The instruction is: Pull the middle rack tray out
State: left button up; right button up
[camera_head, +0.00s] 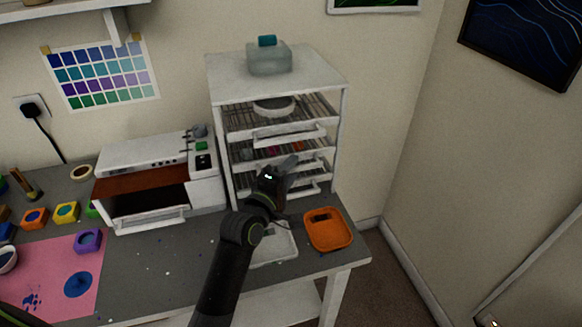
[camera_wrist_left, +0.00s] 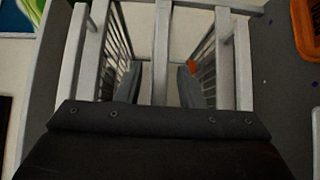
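The white rack (camera_head: 221,130) stands at the back right of the bench, with several wire trays with white front bars and handles. The middle rack tray (camera_head: 245,154) is partly hidden behind my left gripper (camera_head: 290,172). In the left wrist view a pale bar (camera_wrist_left: 161,50), apparently the middle tray's handle, runs between the two grey fingers of my left gripper (camera_wrist_left: 159,84). The fingers are apart, one on each side of the bar, with gaps showing. The tray looks in line with the others. My right gripper is not in view.
An orange bin (camera_head: 328,230) sits right of the rack's front, and a pale flat tray (camera_head: 276,246) lies in front, partly behind my arm. A white oven-like unit (camera_head: 155,155) stands left. A translucent container (camera_head: 268,60) is on top of the rack.

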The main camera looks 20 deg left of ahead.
pick_arm(q)
jog(key=shift+w, duration=0.2)
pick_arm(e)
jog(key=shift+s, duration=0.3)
pick_arm(q)
jog(key=shift+c, duration=0.3)
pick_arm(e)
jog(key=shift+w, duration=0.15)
pick_arm(q)
grip_shut()
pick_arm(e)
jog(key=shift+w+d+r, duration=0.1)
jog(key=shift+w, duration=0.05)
